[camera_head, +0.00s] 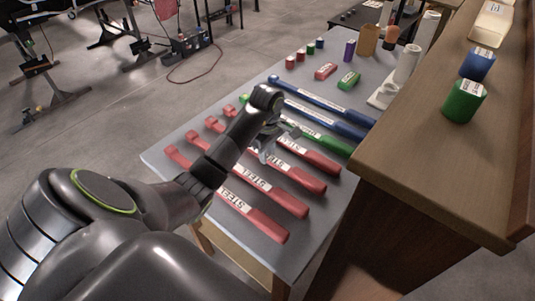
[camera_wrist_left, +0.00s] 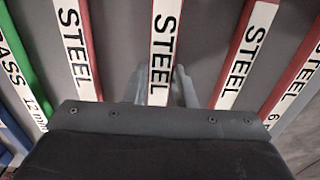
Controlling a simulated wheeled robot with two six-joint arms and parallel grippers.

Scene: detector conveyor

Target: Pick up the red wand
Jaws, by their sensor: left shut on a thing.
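Several red wands with white STEEL labels lie side by side on the grey table. My left gripper (camera_head: 266,152) is over the middle of the row, pointing down. In the left wrist view its two fingers (camera_wrist_left: 160,88) stand on either side of one red wand (camera_wrist_left: 165,45), shut on it. In the head view this appears to be the wand second from the green one, with its thick end (camera_head: 312,180) showing past my gripper. It seems level with its neighbours; I cannot tell if it is off the table. My right gripper is not in view.
Other red wands lie close on both sides (camera_head: 265,186). A green wand (camera_head: 335,145) and blue wands (camera_head: 330,105) lie beyond. Small coloured blocks (camera_head: 326,71) are at the table's far end. A wooden counter (camera_head: 430,150) rises at the right.

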